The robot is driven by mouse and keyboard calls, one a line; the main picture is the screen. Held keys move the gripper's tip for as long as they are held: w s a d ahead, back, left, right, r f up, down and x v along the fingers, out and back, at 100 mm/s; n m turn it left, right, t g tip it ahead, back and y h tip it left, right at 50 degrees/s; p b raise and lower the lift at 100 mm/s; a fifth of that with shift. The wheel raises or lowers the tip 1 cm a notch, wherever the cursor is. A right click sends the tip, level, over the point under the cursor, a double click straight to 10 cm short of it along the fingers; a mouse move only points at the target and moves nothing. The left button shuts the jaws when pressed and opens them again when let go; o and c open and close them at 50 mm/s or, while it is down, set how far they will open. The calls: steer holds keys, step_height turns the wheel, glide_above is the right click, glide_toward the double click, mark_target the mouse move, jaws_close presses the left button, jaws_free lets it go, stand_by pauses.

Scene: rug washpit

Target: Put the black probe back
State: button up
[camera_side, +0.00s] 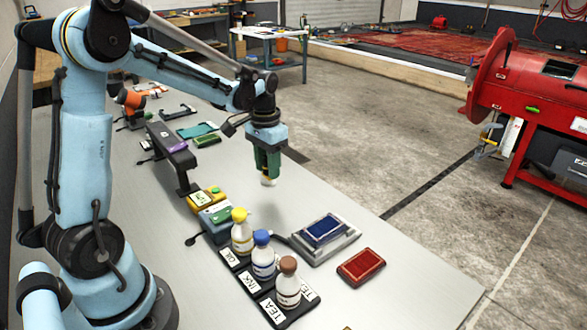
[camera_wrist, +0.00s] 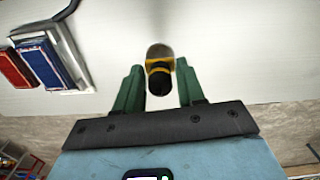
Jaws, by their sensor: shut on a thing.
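My gripper (camera_side: 267,160) is over the grey bench, pointing down, with green fingers. In the wrist view, my gripper (camera_wrist: 159,90) is shut on the black probe (camera_wrist: 159,82), which has a black end, a yellow band and a dull grey-brown end. In the side view only a small pale tip (camera_side: 268,181) shows below the fingers, apart from the bench top. A yellow meter (camera_side: 204,198) with a small screen stands left of and below my gripper in the picture. A teal box (camera_side: 217,213) with a dark cable stands beside it. I cannot tell which holds a seat for the probe.
Yellow-, blue- and brown-capped bottles (camera_side: 263,257) stand in a black labelled rack (camera_side: 240,270). A blue rug sample (camera_side: 324,229) lies on a grey plate; a red sample (camera_side: 361,266) lies beside it. A dark grey stand (camera_side: 172,160) is at left. The bench below my gripper is clear.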

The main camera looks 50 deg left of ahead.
mark_target(266, 178)
steer(key=shift+w+a+f, duration=0.1)
steer(key=shift+a+f, duration=0.3)
steer(key=shift+a, duration=0.15)
steer(key=shift+f, duration=1.95)
steer(key=shift+c, duration=0.6)
steer(key=shift+f, duration=0.15)
steer(key=o, duration=1.2)
steer(key=shift+c, duration=0.2)
